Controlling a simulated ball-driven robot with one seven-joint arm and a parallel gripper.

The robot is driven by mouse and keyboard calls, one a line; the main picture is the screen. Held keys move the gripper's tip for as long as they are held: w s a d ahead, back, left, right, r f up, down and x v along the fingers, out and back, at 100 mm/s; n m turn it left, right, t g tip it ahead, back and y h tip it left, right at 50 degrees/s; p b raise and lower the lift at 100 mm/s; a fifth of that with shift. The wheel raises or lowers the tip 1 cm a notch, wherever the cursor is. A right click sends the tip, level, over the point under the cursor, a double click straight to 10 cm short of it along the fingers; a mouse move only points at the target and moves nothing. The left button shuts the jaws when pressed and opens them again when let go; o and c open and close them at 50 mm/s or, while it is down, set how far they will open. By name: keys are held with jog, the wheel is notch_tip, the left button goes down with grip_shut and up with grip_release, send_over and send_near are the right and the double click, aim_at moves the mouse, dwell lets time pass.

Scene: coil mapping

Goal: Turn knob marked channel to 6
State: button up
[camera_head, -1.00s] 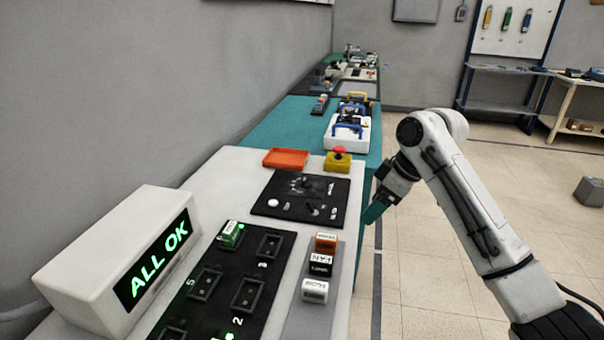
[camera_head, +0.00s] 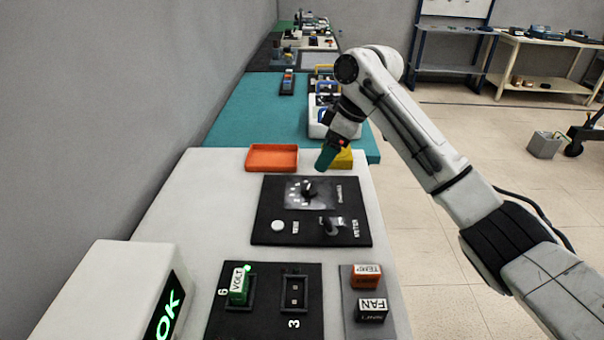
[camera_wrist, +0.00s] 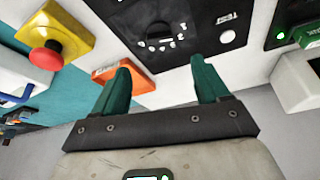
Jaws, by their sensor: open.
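The channel knob (camera_head: 308,190) is a black knob on the upper part of a black panel (camera_head: 265,232), with white marks around it. I cannot read which mark it points at. A second black knob (camera_head: 331,224), marked meter, and a white round button (camera_head: 278,226) sit below it. My gripper (camera_head: 325,158) is above the far edge of the panel, beyond the channel knob and apart from it. In the wrist view the channel knob (camera_wrist: 158,32) lies ahead of my open, empty green fingers (camera_wrist: 160,80), between them.
An orange tray (camera_head: 272,168) and a yellow box (camera_head: 342,160) stand behind the panel; its red button shows in the wrist view (camera_wrist: 44,57). Nearer are a slotted black board (camera_head: 262,318), labelled blocks (camera_head: 367,276) and a white display box (camera_head: 100,290).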

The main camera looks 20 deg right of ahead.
aim_at(308, 184)
jog(key=x, duration=0.9)
jog(key=shift+w+a+f, duration=0.1)
jog(key=shift+a+f, duration=0.1)
jog(key=shift+f, duration=0.15)
jog(key=c, duration=1.1)
jog(key=shift+o, duration=0.2)
jog(key=shift+r, duration=0.1)
